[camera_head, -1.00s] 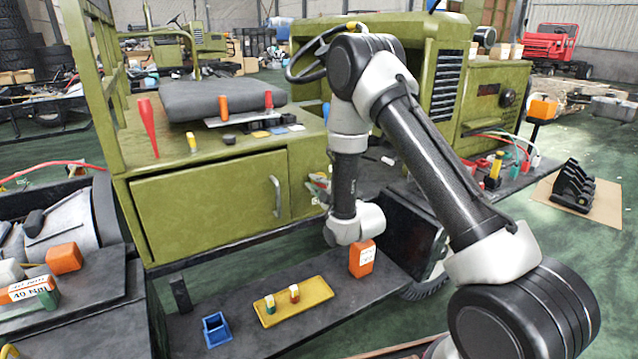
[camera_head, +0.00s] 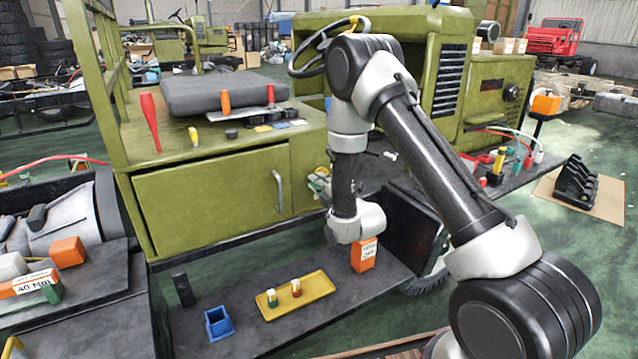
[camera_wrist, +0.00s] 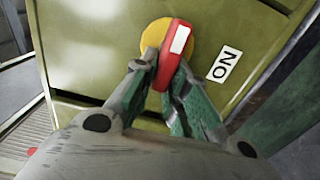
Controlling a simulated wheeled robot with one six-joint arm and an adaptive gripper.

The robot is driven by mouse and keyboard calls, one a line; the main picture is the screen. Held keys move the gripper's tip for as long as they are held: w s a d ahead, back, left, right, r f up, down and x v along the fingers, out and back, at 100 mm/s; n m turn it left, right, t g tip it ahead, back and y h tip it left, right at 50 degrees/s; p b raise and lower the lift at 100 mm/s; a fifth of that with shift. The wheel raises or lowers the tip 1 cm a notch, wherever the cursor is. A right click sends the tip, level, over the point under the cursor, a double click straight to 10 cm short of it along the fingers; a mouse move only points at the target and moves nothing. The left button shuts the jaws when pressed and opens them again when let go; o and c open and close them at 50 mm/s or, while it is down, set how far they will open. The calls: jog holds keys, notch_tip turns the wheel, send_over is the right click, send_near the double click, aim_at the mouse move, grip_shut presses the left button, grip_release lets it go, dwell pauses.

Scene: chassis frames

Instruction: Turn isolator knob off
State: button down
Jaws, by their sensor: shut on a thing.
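The isolator knob (camera_wrist: 175,50) is a red bar handle with a white stripe, seen in the wrist view on a yellow disc (camera_wrist: 152,33). The disc is on an olive-green panel (camera_wrist: 90,45). A white "ON" label (camera_wrist: 224,64) is right of the knob, tilted in the picture. The knob's bar leans slightly, its striped end toward the top. My gripper (camera_wrist: 161,74) is shut on the lower part of the bar, one grey-green finger on each side. In the head view the knob cannot be made out near my wrist.
In the head view, a green cabinet (camera_head: 210,205) stands left of my arm. Below is a dark shelf (camera_head: 215,285) with a yellow tray (camera_head: 312,308), a blue holder (camera_head: 219,324) and an orange box (camera_head: 364,254). A dark post edge (camera_wrist: 290,90) lies right in the wrist view.

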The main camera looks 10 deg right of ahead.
jog(key=shift+f, duration=0.1)
jog(key=c, duration=1.4)
grip_release()
jog(key=shift+c, duration=0.2)
jog(key=v, duration=1.2)
